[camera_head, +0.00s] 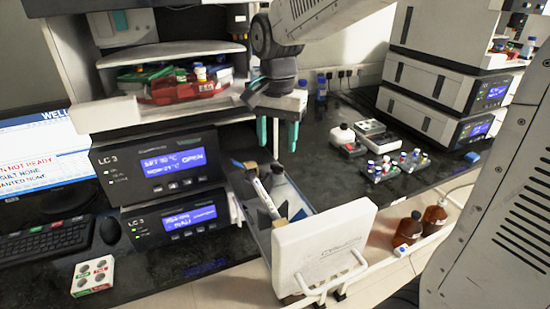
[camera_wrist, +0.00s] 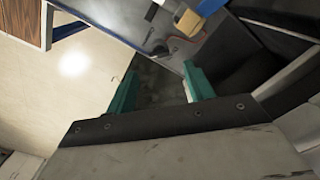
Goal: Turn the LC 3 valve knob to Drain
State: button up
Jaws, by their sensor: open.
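The LC 3 stack stands at the left in the head view, with an upper unit (camera_head: 160,165) and a lower unit (camera_head: 175,222), both with lit blue displays.
A keyboard (camera_head: 45,240), a mouse (camera_head: 110,230) and a small white box with coloured dots (camera_head: 92,275) lie at the left. Vial racks (camera_head: 395,165) stand on the black bench to the right. Brown bottles (camera_head: 408,230) stand below it. Open bench lies behind my gripper.

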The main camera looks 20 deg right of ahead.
aim_at(277, 165)
notch_tip(277, 165, down, 6)
jog(key=shift+r, duration=0.1)
jog(key=c, duration=1)
